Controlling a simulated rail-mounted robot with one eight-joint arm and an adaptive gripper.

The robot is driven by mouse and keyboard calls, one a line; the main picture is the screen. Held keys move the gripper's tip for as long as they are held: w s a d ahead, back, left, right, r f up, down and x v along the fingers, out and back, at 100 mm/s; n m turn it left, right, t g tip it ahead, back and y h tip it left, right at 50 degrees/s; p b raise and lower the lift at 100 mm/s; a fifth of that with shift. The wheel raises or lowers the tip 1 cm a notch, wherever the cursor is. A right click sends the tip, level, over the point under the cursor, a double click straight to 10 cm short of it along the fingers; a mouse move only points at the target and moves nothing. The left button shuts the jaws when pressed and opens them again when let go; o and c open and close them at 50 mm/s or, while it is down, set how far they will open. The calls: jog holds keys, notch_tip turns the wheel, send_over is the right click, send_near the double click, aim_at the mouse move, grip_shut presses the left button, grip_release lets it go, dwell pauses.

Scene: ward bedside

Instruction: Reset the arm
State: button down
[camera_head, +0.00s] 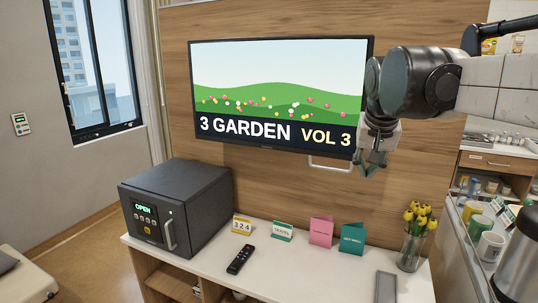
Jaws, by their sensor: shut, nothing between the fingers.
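My gripper (374,158) hangs at the right of the view, in front of the lower right corner of the television. It is small here, points down and holds nothing. My dark and white arm (420,82) comes in from the right edge and bends down to it. The gripper is above the white cabinet top, apart from everything on it.
A television (275,90) hangs on the wood panel. The cabinet (300,277) bears a black safe (180,210), a remote (240,259), several small cards, a grey flat object (386,287) and a vase of yellow tulips (412,245). Mugs and a steel flask (520,265) stand at right.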

jog(key=s+a+f+n+t+b, duration=0.1)
jog(key=s+f+b, duration=0.1)
jog(key=s+f, duration=0.9)
jog(key=s+a+f+n+t+y+b, duration=0.1)
jog(key=s+f+n+b, duration=0.1)
jog(key=s+f, duration=1)
jog(key=shift+s+a+b, duration=0.4)
jog(key=shift+b, duration=0.1)
